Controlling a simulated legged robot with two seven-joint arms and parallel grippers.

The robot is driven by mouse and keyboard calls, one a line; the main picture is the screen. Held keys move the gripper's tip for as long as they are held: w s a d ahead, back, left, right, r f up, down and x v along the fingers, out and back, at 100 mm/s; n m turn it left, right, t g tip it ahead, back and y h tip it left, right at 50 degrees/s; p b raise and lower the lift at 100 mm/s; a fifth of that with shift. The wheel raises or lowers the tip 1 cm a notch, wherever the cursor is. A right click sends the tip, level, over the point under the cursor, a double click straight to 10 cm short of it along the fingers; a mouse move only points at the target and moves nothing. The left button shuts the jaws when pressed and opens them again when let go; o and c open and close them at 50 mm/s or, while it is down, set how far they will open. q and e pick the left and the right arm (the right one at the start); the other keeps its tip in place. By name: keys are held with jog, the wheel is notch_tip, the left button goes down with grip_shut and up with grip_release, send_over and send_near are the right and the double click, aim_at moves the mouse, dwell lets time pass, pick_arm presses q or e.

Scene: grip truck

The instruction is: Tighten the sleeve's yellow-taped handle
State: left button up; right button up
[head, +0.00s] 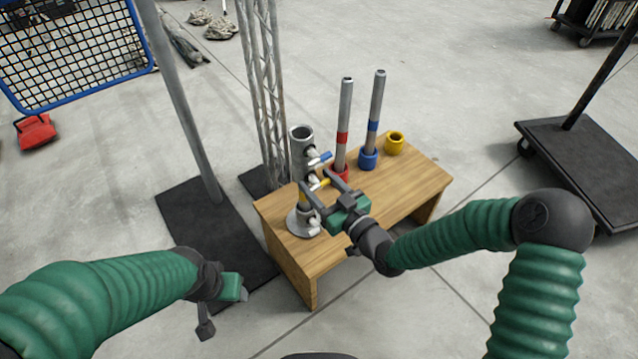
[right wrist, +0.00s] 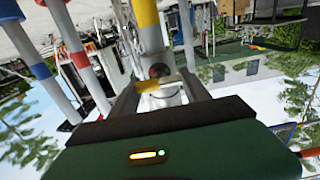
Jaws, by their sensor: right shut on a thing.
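A grey metal sleeve (head: 302,148) stands upright above a round base at the left end of the wooden table. A blue-taped handle (head: 322,159) sticks out from its upper part, and the yellow-taped handle (head: 321,184) is lower. A yellow band (head: 303,198) shows on the tube beneath the sleeve. My right gripper (head: 317,181) is shut on the yellow-taped handle; in the right wrist view the yellow tape (right wrist: 147,84) shows between the fingers, partly hidden. My left gripper (head: 206,325) hangs empty left of the table, its jaws unclear.
On the wooden table (head: 405,182) stand a red-banded pole (head: 343,120), a blue-banded pole (head: 376,105) and a yellow cup-like holder (head: 395,142). A truss (head: 262,80) and a pole on a black base (head: 215,235) are at the left. A black cart (head: 585,165) is at the right.

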jog(key=shift+c, duration=1.3)
